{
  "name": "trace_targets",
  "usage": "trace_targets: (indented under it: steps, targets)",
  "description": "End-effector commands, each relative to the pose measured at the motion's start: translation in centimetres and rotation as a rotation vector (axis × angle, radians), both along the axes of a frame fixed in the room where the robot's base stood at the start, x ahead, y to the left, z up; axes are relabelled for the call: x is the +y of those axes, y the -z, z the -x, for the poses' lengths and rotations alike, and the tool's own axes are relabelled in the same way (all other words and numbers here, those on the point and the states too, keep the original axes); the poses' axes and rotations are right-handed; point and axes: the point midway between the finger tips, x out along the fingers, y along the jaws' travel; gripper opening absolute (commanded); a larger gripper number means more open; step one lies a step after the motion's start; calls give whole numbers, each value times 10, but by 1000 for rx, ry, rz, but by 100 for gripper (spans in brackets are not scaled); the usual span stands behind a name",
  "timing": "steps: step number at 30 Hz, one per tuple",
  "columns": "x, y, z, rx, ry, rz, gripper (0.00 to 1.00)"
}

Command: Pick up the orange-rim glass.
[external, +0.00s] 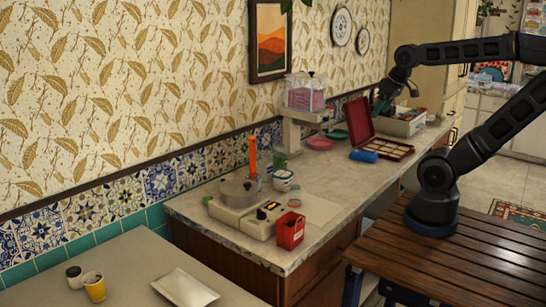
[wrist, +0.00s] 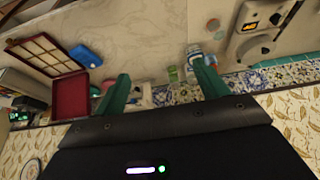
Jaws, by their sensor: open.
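I cannot make out an orange-rim glass for certain. In the external view a small round thing with a reddish-orange rim (external: 295,203) stands on the counter behind the red box, too small to identify. A yellow cup (external: 94,288) stands on the near-left table. My gripper (external: 382,104) is over the far part of the counter, well away from both. In the wrist view its two teal fingers (wrist: 160,70) are spread apart with nothing held between them. A small green thing (wrist: 172,74) shows between and beyond them.
The counter (external: 335,187) holds an open red box (external: 360,122), a blue roll (external: 364,156), a white stand with a pink-filled clear box (external: 306,93), and a cream appliance (external: 245,212) with an orange candle-like stick (external: 252,158). A red container (external: 290,232) stands at the near edge.

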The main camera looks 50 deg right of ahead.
Motion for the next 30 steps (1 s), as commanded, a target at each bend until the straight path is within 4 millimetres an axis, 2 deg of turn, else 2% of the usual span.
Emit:
trace_targets:
  steps: [11, 20, 30]
  targets:
    - [2, 1, -6, 9, -27, 9, 73]
    - [25, 17, -56, 78, -261, 88, 73]
    - [65, 53, -116, 161, -584, 175, 73]
